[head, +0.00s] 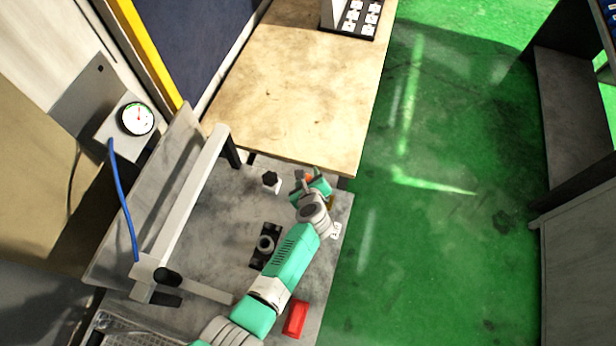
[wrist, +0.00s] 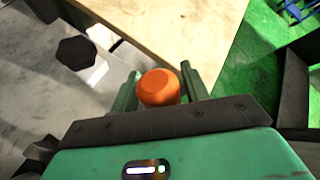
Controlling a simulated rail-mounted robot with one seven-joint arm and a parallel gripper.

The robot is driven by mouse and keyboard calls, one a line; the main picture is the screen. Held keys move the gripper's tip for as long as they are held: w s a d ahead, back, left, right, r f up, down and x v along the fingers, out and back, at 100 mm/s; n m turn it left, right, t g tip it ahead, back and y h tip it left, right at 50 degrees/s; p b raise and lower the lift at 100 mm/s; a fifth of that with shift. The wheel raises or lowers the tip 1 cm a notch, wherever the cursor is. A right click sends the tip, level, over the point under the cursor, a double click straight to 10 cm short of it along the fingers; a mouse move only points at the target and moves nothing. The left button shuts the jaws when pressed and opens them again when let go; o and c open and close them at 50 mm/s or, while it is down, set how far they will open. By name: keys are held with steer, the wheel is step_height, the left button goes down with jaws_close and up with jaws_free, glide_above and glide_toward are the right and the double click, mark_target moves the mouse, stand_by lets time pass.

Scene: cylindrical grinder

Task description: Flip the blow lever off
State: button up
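An orange rounded knob (wrist: 159,87), which may be the end of the blow lever, shows in the wrist view. Its stem is hidden, so I cannot tell which way the lever is set. My gripper (wrist: 160,90) is open, with one green finger on each side of the knob. The fingers look close to it, but I cannot tell whether they touch it. In the head view my gripper (head: 312,183) is at the far right part of the grey machine table, and a bit of orange (head: 309,178) shows by the fingers.
A black star knob (head: 271,179) stands left of my gripper. A wooden table (head: 300,85) edge lies just beyond. A black fitting with a grey ring (head: 265,244) and a red block (head: 295,319) are nearer. A gauge (head: 137,119) is at left.

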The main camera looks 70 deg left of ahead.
steer(key=p+v, duration=0.1)
steer(key=v, duration=0.6)
steer(key=shift+d+r, duration=0.25)
steer(key=shift+d, duration=0.05)
stand_by(0.4)
